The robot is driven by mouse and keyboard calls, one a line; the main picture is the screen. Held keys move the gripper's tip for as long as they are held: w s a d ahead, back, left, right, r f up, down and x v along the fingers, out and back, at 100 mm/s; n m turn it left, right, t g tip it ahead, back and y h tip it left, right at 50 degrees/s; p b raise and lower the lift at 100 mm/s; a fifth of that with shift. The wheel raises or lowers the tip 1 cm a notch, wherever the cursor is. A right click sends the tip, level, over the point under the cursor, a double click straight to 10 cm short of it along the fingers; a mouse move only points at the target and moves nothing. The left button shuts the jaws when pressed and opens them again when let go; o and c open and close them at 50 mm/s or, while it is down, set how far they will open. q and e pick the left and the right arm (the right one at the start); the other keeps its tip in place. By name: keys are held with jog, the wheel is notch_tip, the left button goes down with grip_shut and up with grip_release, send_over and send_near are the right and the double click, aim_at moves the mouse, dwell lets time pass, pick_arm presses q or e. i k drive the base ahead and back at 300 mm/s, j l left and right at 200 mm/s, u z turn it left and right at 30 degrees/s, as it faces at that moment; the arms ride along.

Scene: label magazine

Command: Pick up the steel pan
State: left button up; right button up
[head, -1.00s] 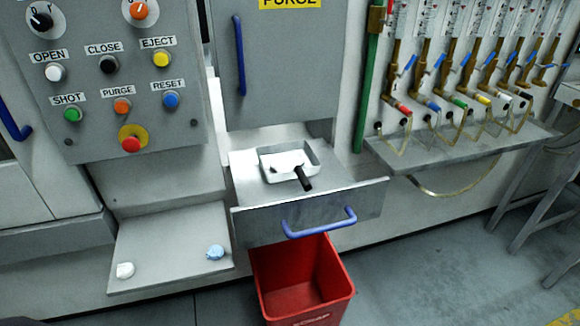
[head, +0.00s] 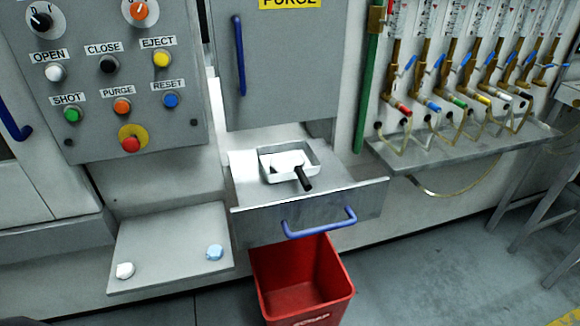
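The steel pan (head: 311,155) is a shallow, bright, rectangular pan with a black handle (head: 303,178) that points toward the front. It sits on the surface of an open drawer (head: 250,187), which has a blue bar handle (head: 320,221) on its front. A small dark thing lies inside the pan at its left; I cannot tell what it is. Neither my left nor my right gripper shows in the head view.
A red bin (head: 300,290) stands on the floor below the drawer. A metal shelf (head: 172,250) at left holds a white lump (head: 125,270) and a light blue lump (head: 215,252). A button panel (head: 110,80) is at upper left. Valves with tubes line the right wall.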

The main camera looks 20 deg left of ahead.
aim_at(295, 160)
jog(key=i+l+u, duration=0.1)
jog(key=i+l, duration=0.15)
jog(key=i+l+u, duration=0.15)
jog(key=l, duration=0.2)
jog(key=i+l+u, duration=0.1)
jog(key=i+l, duration=0.2)
jog(key=i+l+u, duration=0.1)
jog(key=l, duration=0.3)
jog(key=i+l+u, duration=0.1)
jog(key=i+l, duration=0.15)
jog(key=i+l+u, duration=0.15)
jog(key=l, duration=0.35)
jog(key=i+l+u, duration=0.1)
jog(key=l, duration=0.3)
jog(key=i+l+u, duration=0.1)
jog(key=i+l, duration=0.15)
jog(key=l, duration=0.2)
jog(key=j, duration=0.6)
jog(key=k, duration=0.05)
